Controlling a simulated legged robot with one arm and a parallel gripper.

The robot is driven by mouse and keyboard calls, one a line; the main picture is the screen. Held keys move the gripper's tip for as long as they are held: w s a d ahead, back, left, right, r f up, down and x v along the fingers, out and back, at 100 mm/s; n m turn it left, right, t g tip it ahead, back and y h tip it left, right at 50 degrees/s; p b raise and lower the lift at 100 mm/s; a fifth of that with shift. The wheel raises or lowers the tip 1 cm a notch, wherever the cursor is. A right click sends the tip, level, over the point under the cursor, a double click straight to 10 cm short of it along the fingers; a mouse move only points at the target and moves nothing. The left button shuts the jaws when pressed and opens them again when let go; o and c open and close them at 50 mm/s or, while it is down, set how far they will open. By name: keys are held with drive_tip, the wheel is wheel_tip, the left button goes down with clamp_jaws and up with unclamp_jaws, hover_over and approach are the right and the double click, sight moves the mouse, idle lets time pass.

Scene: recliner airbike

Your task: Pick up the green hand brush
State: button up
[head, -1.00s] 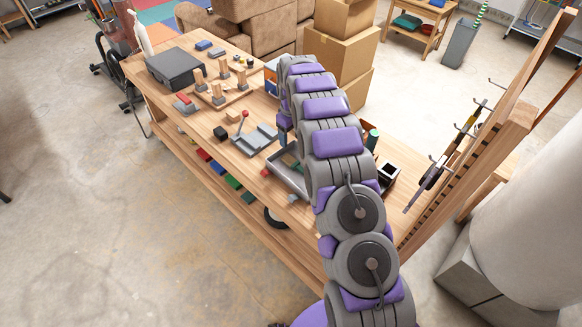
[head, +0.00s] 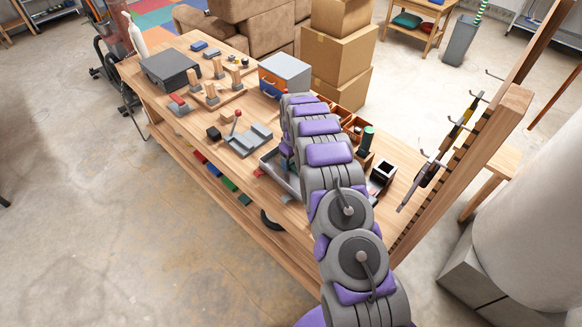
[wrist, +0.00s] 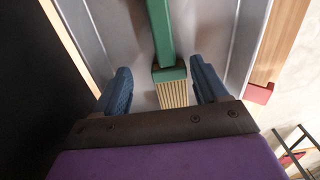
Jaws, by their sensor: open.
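The green hand brush (wrist: 161,40) lies in a grey tray in the wrist view, its green handle running up the picture and its pale bristles (wrist: 172,94) toward me. My gripper (wrist: 162,82) is open, with one blue finger on each side of the brush's bristle end. Both fingers look apart from the brush. The grey tray (wrist: 106,22) also shows in the head view (head: 287,184), partly covered by my arm. My arm hides the brush and my gripper in the head view.
The tray sits on a wooden workbench (head: 330,228). A pegboard rack (head: 480,150) rises at the right. A red block (wrist: 260,93) is beside the tray.

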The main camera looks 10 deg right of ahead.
drive_tip(key=shift+f, duration=0.45)
drive_tip(key=shift+a, duration=0.75)
drive_tip(key=shift+c, duration=0.3)
drive_tip(key=shift+a, duration=0.3)
drive_tip(key=shift+c, duration=1.6)
drive_tip(key=shift+d, duration=0.9)
drive_tip(key=c, duration=0.6)
drive_tip(key=shift+c, duration=0.7)
drive_tip(key=shift+a, duration=0.65)
drive_tip(key=shift+c, duration=0.2)
drive_tip(key=shift+a+r, duration=0.1)
drive_tip(key=shift+r, duration=0.45)
wheel_tip(320, 180, up, 9)
drive_tip(key=p, duration=0.2)
